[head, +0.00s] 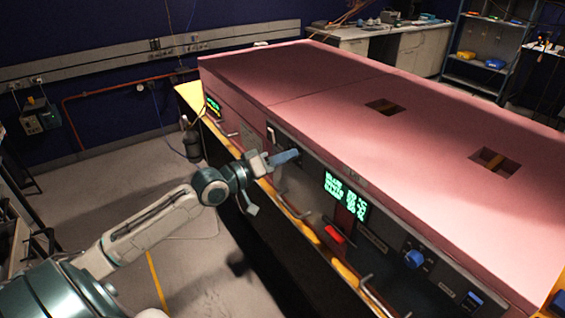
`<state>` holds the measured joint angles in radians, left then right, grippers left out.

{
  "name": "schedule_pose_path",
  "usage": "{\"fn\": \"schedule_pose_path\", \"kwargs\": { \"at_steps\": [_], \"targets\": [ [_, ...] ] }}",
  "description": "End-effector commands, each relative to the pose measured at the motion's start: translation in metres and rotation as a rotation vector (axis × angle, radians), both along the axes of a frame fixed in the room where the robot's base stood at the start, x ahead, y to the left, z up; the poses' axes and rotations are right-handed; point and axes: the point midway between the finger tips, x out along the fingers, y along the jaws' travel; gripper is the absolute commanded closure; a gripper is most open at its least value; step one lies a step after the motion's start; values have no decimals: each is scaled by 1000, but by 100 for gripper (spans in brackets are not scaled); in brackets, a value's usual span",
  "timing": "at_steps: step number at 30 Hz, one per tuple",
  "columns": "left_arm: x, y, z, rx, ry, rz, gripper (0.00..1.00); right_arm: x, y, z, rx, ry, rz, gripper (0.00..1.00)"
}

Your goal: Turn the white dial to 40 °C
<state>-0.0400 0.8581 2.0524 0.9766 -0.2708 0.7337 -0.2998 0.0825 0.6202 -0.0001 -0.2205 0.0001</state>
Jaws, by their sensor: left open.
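My left gripper (261,187) is in the head view, in front of the left part of the pink enclosure's (300,80) front panel. Its fingers are spread, with nothing visible between them. A blue bar-shaped part (286,157) shows just beyond the upper finger; I cannot tell whether they touch. I cannot make out the white dial; the gripper may hide it. A green-lit display (345,198) is on the panel to the right of the gripper, its figures too small to read surely. My right gripper is not in view.
A blue knob (413,259) sits farther right on the panel. Metal handles (293,207) and a red part (334,234) line its lower edge. A smaller display (213,105) is at the far left end. The floor at left is mostly clear.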

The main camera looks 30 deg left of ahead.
Motion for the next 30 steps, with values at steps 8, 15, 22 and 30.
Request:
{"fn": "schedule_pose_path", "kwargs": {
  "at_steps": [8, 15, 22, 30],
  "targets": [
    [1, 0, 0, 0, 1, -1, 53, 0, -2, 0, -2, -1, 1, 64],
    [1, 0, 0, 0, 1, -1, 98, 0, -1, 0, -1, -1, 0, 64],
    [1, 0, 0, 13, -5, -1, 98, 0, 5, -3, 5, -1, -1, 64],
    [1, -1, -3, 118, -49, -1, 98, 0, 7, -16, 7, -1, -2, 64]
  ]
}}
